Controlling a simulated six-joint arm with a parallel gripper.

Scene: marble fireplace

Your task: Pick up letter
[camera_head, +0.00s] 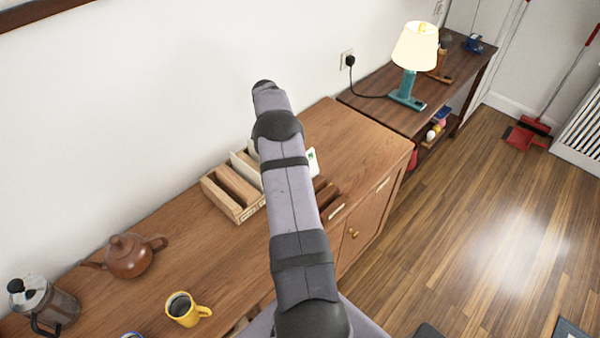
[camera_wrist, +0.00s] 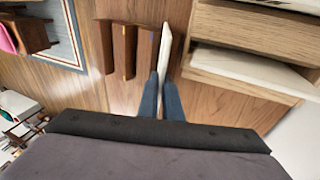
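The letter, a thin white piece, stands nearly edge-on between my fingers in the wrist view (camera_wrist: 165,50). In the head view a white corner with a green mark, which looks like the letter (camera_head: 312,160), shows just right of my arm. My gripper (camera_wrist: 162,82) has its two blue-grey fingers close together on either side of the letter, with no clear gap, and looks shut on it. A brown wooden rack with upright slats (camera_wrist: 126,50) stands directly beside the letter; in the head view it is partly behind my arm (camera_head: 327,193). My gripper is hidden in the head view.
A light wooden organiser (camera_head: 232,193) stands left of my arm on the wooden cabinet (camera_head: 345,130). A lit lamp (camera_head: 412,60) stands on the table behind.

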